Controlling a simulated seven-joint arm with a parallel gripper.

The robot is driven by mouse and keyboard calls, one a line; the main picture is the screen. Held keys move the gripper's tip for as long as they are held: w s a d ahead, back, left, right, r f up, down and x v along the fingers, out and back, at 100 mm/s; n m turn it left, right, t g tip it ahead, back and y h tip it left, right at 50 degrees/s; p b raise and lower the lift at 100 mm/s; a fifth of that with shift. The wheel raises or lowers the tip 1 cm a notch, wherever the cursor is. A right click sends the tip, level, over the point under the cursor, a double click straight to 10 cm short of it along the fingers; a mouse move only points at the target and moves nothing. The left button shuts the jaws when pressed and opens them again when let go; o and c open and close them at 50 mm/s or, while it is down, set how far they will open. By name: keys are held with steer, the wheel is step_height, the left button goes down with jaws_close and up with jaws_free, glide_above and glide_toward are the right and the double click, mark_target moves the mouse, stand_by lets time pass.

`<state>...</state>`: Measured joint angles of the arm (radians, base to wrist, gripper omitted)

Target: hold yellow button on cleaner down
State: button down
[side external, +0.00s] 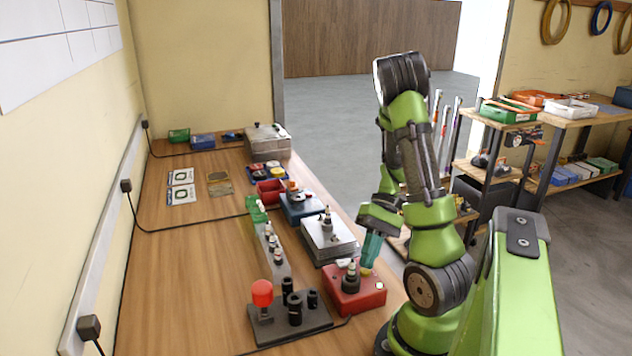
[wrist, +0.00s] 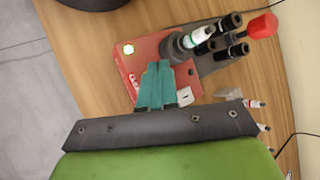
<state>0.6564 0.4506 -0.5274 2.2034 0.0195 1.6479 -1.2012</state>
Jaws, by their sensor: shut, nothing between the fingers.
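The cleaner is a red box (side external: 338,296) near the table's right edge. In the wrist view its red top (wrist: 133,70) lies beyond my fingers. A dark round socket on it holds a white-and-dark plug (side external: 351,272), also seen in the wrist view (wrist: 196,37). A pale green-rimmed round spot (side external: 380,286) is on its right corner and shows in the wrist view (wrist: 128,49). A small bit of yellow button (side external: 366,271) shows just under my teal gripper (side external: 369,263). My gripper (wrist: 158,64) is shut and empty, tips down at the cleaner; contact with the button is hidden.
A dark stand with a red knob (side external: 262,293) and black sockets (side external: 294,308) is left of the cleaner. A grey metal block (side external: 329,240) stands behind it. A clear rack of plugs (side external: 272,248) is farther left. The left tabletop (side external: 180,290) is free.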

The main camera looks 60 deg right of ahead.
steer(key=shift+f, duration=0.45)
stand_by(0.3)
steer(key=shift+r, duration=0.1)
stand_by(3.5)
steer(key=shift+r, duration=0.8)
steer(key=shift+r, duration=0.1)
steer(key=shift+r, duration=2.4)
step_height(320, 180, up, 7)
